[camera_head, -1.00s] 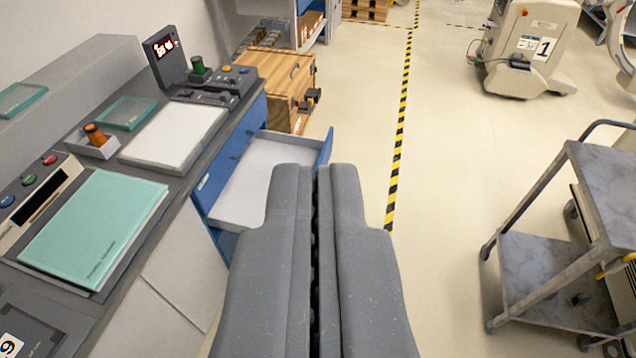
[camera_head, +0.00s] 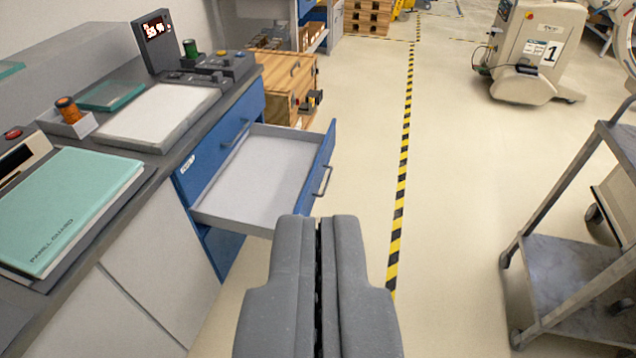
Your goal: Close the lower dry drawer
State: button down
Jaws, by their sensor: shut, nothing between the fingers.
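A drawer (camera_head: 262,178) with a pale grey inside and a blue front stands pulled out from the blue cabinet (camera_head: 225,148) under the counter. It looks empty. Its blue front, with a grey handle (camera_head: 323,181), faces right toward the aisle. A closed blue drawer front with a small white label (camera_head: 188,167) sits above it; I cannot read the label. My gripper (camera_head: 319,222) is shut and empty. In the picture its tips lie just below the drawer's near right corner. I cannot tell whether they touch it.
A wooden crate (camera_head: 287,82) stands beyond the drawer. A grey cart (camera_head: 580,280) is at right. The floor between, with a yellow-black line (camera_head: 402,175), is clear.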

aim_at(273, 172)
jog(key=z, duration=0.4)
jog(key=i, duration=1.35)
jog(key=u, duration=0.5)
